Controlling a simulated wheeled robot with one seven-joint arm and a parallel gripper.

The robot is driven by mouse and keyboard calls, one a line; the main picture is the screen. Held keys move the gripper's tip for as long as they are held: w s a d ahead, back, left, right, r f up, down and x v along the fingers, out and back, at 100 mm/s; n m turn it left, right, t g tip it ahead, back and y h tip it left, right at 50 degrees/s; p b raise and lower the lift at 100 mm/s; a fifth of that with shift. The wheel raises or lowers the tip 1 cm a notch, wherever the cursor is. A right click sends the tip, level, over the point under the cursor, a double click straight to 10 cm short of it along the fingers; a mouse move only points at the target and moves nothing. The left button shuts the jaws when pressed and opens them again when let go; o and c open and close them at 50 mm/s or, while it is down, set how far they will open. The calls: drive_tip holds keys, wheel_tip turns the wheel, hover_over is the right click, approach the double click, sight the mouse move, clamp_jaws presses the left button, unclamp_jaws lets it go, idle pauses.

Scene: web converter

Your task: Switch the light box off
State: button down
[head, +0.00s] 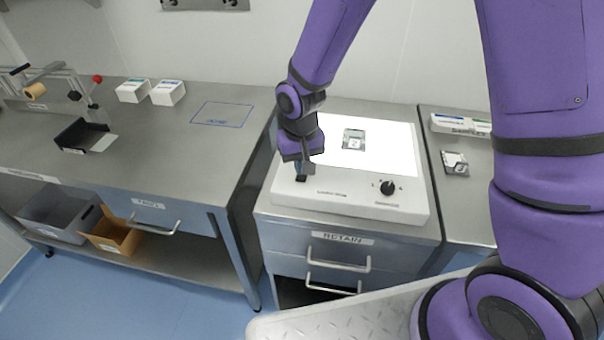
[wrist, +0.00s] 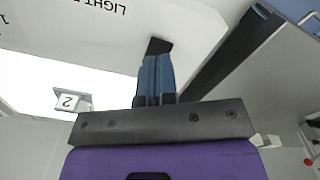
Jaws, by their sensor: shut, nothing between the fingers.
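The light box (head: 335,199) stands on the middle cabinet, and its top panel (head: 390,150) glows bright white. A small black switch (head: 301,179) is at the left of its front strip. It also shows in the wrist view (wrist: 158,46). A black dial (head: 387,188) sits at the right of the strip. My gripper (head: 304,173) is shut and empty, pointing down at the switch. In the wrist view its fingertips (wrist: 156,60) overlap the switch's near edge; I cannot tell whether they touch it. The fingers partly hide the switch.
A small printed pouch (head: 354,139) lies on the lit panel, and another pouch (head: 455,163) lies on the right counter near a samples tray (head: 462,125). The left bench (head: 180,150) holds white boxes (head: 168,92) and a black tray (head: 84,136).

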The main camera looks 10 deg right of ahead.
sight(302, 178)
drive_tip(key=shift+f, duration=1.3)
idle(1.0)
drive_tip(key=shift+r, duration=3.5)
drive_tip(key=shift+d+r, duration=0.1)
drive_tip(key=shift+r, duration=0.1)
drive_tip(key=s+d+r+t, duration=0.1)
drive_tip(key=s+d+r, duration=0.2)
drive_tip(key=d+r, duration=0.4)
drive_tip(key=s+d+r+t, duration=0.2)
drive_tip(key=s+d+r, duration=0.15)
drive_tip(key=r, duration=0.65)
drive_tip(key=s+d+r+t, duration=0.1)
drive_tip(key=s+d+r, duration=0.3)
drive_tip(key=s, duration=0.3)
drive_tip(key=s+d+r+m+t, duration=0.1)
drive_tip(key=s+d+r, duration=0.3)
drive_tip(key=s, duration=0.3)
drive_tip(key=shift+s+d+r+m, duration=0.2)
drive_tip(key=shift+d+m, duration=0.1)
drive_tip(key=shift+d, duration=0.25)
